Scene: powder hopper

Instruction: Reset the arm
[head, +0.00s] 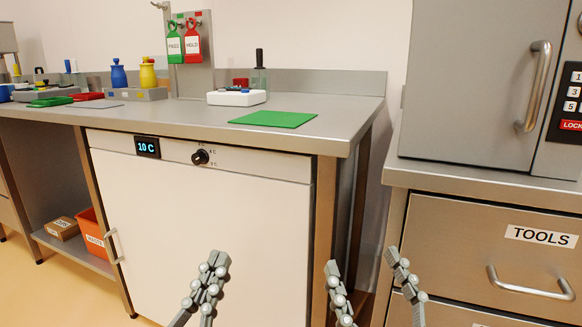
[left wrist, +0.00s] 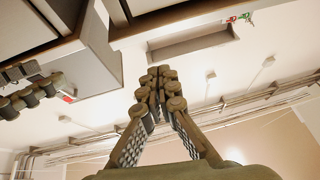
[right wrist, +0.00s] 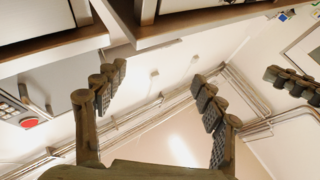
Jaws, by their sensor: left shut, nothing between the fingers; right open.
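My left gripper (head: 216,264) is in the lower middle of the head view, in front of the white cabinet door, with its fingers together and nothing between them. It also shows shut in the left wrist view (left wrist: 160,74). My right gripper (head: 364,260) is to its right in the head view, near the gap between the bench and the drawer unit. Its fingers are spread wide apart and empty, as the right wrist view (right wrist: 155,80) also shows. Both grippers point upward and touch nothing that I can see.
A drawer unit marked TOOLS (head: 480,235) and a steel locker (head: 470,85) stand at right. An orange waste bin (head: 92,232) sits on the lower shelf.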

